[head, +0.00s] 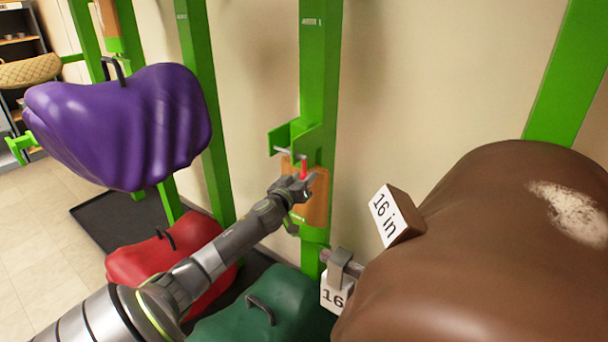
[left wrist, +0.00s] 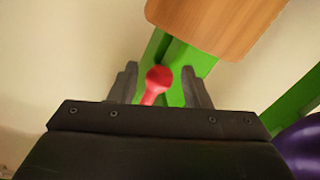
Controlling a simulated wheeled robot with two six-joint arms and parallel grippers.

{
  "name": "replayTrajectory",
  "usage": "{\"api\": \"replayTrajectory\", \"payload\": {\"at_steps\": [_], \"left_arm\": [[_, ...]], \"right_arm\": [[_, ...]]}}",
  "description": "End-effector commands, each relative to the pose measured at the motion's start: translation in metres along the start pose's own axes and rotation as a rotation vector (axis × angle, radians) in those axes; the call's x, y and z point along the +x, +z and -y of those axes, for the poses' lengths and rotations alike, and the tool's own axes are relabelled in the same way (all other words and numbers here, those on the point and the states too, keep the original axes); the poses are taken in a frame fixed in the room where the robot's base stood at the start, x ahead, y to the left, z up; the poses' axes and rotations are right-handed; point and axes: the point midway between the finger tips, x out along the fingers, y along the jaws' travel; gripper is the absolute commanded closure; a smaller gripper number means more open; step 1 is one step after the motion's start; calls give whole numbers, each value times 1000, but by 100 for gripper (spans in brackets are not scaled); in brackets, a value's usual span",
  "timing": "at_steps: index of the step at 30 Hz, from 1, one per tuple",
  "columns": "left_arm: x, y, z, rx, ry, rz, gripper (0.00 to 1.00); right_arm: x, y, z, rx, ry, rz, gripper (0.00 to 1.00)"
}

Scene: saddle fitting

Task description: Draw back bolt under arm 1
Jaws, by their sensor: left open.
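A red knob (head: 304,170), the bolt's handle by its look, stands at the green post, just below a green bracket (head: 298,136). A short grey rod shows at the bracket. My left gripper (head: 296,183) is open at the knob, its fingers partly covering the knob's lower end in the head view. In the left wrist view the red knob (left wrist: 157,78) lies between the two spread fingers of my left gripper (left wrist: 160,72), with a gap on each side. I cannot tell whether the fingers reach fully around its depth. My right gripper is not in view.
A wooden panel (head: 318,200) is on the post behind my gripper. Purple (head: 125,125), red (head: 130,262) and green (head: 265,312) saddle-like pieces lie to the left and below.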

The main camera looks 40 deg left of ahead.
Motion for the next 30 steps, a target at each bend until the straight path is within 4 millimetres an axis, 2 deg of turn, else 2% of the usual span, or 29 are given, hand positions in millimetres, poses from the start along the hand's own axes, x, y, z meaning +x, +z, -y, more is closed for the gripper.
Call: {"api": "replayTrajectory", "payload": {"at_steps": [4,14,24,30], "left_arm": [[7,0,0,0,1,1,57],[8,0,0,0,1,1,57],[8,0,0,0,0,1,100],[8,1,-1,0,0,1,100]], "right_arm": [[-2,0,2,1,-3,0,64],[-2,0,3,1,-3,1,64],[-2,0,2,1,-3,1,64],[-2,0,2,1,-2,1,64]]}}
